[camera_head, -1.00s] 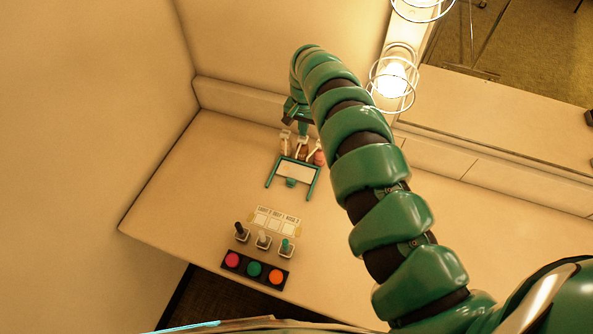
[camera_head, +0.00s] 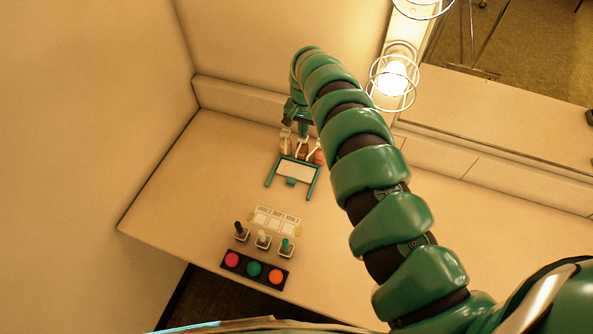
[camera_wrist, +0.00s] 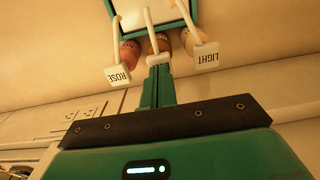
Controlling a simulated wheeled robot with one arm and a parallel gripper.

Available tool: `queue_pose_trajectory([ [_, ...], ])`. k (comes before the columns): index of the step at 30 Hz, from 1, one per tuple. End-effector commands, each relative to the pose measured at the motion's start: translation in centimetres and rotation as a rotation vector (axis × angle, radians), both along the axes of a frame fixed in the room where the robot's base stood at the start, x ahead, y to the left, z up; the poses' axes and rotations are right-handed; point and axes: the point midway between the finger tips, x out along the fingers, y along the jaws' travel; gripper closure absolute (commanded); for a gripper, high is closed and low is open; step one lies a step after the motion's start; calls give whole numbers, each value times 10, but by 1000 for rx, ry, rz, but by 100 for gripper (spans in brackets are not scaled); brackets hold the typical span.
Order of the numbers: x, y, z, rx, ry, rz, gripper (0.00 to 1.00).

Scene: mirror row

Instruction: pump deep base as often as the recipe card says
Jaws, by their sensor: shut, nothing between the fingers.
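Three pump bottles stand in a row at the back of the counter. In the wrist view the left pump head reads ROSE (camera_wrist: 119,76) and the right one reads LIGHT (camera_wrist: 206,56). The middle bottle (camera_wrist: 160,43) stands between them; its label is hidden, so I cannot read DEEP there. My gripper (camera_wrist: 158,72) is shut and empty, its tips at the middle pump head; whether they touch it I cannot tell. In the head view my gripper (camera_head: 301,127) is just above and behind the bottles. A white printed card (camera_head: 275,220) lies nearer the front; its numbers are too small to read surely.
A teal frame with a white panel (camera_head: 298,170) stands in front of the bottles. Several small items, including three knobbed levers (camera_head: 263,239) and a black strip (camera_head: 243,268) with pink, green and orange buttons, sit by the front edge. The counter's left side is clear.

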Motion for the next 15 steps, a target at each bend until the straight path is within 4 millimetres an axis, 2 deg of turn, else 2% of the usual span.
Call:
queue_pose_trajectory([
  [15, 0, 0, -18, 0, 0, 0, 100],
])
